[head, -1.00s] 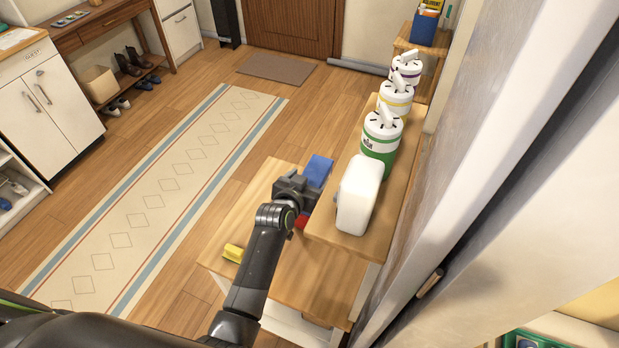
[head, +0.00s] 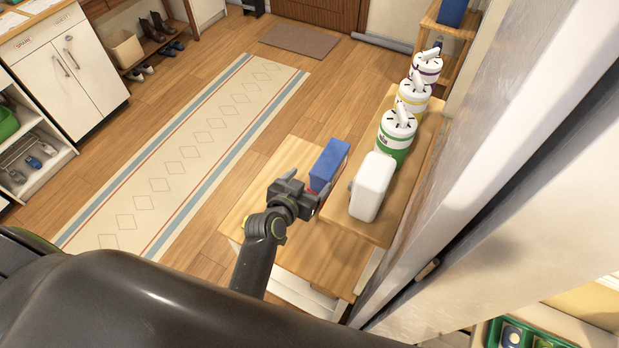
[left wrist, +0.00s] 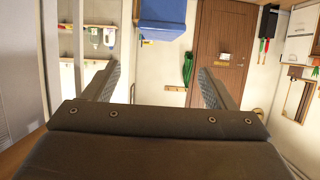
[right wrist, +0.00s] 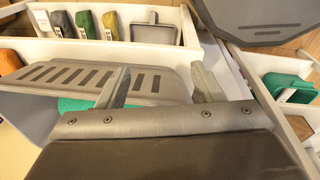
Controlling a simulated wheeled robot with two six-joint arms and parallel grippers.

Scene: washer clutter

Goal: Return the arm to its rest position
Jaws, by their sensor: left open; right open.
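My left gripper (head: 308,184) is open above the low wooden table (head: 322,248) in the head view, close to a blue box (head: 330,163). Its two spread fingers (left wrist: 160,78) show in the left wrist view with no object between them. My right gripper (right wrist: 160,82) shows only in the right wrist view.
A white container (head: 372,187) and several round tubs, one with a green band (head: 397,138), stand on the raised shelf (head: 420,150). A pale panel edge (head: 480,170) rises close on the right. A runner rug (head: 190,145) lies on open floor at left.

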